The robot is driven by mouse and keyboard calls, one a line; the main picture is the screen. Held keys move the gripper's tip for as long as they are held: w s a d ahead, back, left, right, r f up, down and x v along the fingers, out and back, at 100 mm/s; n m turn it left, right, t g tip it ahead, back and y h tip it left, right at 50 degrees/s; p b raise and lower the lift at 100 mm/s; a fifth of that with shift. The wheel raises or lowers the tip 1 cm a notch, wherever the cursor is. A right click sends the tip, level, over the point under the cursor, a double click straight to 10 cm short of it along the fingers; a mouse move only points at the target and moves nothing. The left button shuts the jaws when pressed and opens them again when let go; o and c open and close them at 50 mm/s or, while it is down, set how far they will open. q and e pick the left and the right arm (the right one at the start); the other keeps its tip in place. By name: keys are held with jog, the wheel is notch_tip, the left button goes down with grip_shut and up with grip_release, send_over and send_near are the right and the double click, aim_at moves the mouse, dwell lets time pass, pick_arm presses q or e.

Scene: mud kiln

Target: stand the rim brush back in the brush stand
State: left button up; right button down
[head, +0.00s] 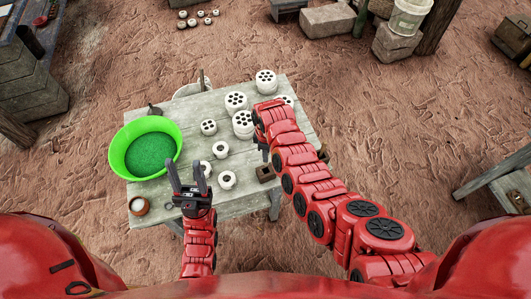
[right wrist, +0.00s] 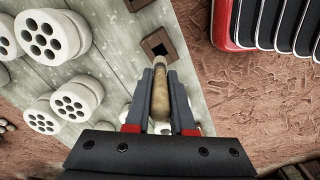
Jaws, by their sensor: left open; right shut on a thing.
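My right gripper (right wrist: 160,92) is shut on the rim brush (right wrist: 160,88), whose pale wooden handle shows between the fingers in the right wrist view. A small square brown block with a dark hole, which looks like the brush stand (right wrist: 157,45), lies just beyond the brush's far end. I cannot tell whether the brush touches it. In the head view the block (head: 265,173) sits near the table's right front, just below my right gripper (head: 264,152); the brush is hidden there. My left gripper (head: 186,175) is open and empty, over the table's front left.
A green basin (head: 118,162) stands at the table's left. Several white pierced cylinders (head: 236,101) and white rings (head: 227,180) cover the middle of the table (head: 225,208). Another brown block (right wrist: 138,3) shows partly.

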notch_tip(320, 180, down, 5)
jog(key=b, duration=0.3)
jog(key=shift+b, duration=0.4)
jog(key=shift+f+b, duration=0.45)
jog(key=shift+f, duration=0.35)
jog(key=shift+r, duration=0.1)
jog(key=shift+f, duration=0.2)
dwell(0.6)
jog(key=shift+f+b, duration=0.95)
jog(key=shift+f, duration=0.45)
jog(key=c, duration=0.7)
grip_release()
jog(key=shift+o, duration=0.3)
